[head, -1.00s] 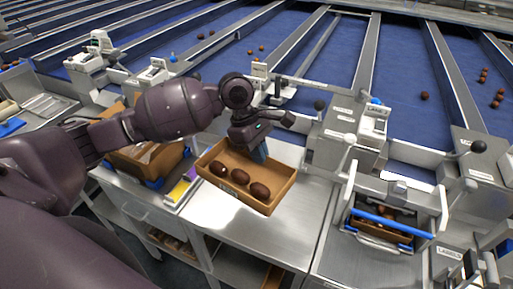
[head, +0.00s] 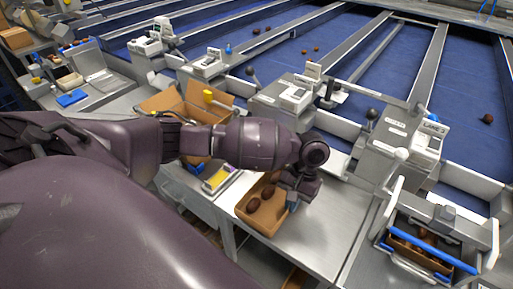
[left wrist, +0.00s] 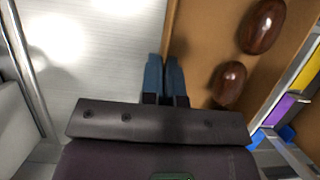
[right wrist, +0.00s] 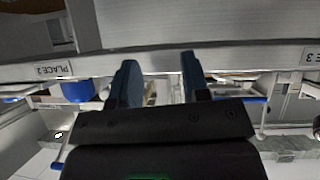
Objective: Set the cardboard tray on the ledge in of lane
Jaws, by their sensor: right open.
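The cardboard tray (head: 262,226) is an open brown box with a few dark dates in it, over the steel bench in the middle of the head view. My left gripper (head: 293,198) is at its right wall; the left wrist view shows its blue fingers (left wrist: 166,80) close together with the tray wall (left wrist: 172,40) between them. I cannot tell whether the tray rests on the bench. Which ledge the task means is unclear.
A scale-like machine labelled as a lane (head: 390,140) stands behind the bench. A white frame with a blue bar (head: 430,240) holds another tray at the right. An open cardboard box (head: 178,100) stands left. Bare steel bench (head: 320,235) lies right of the tray.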

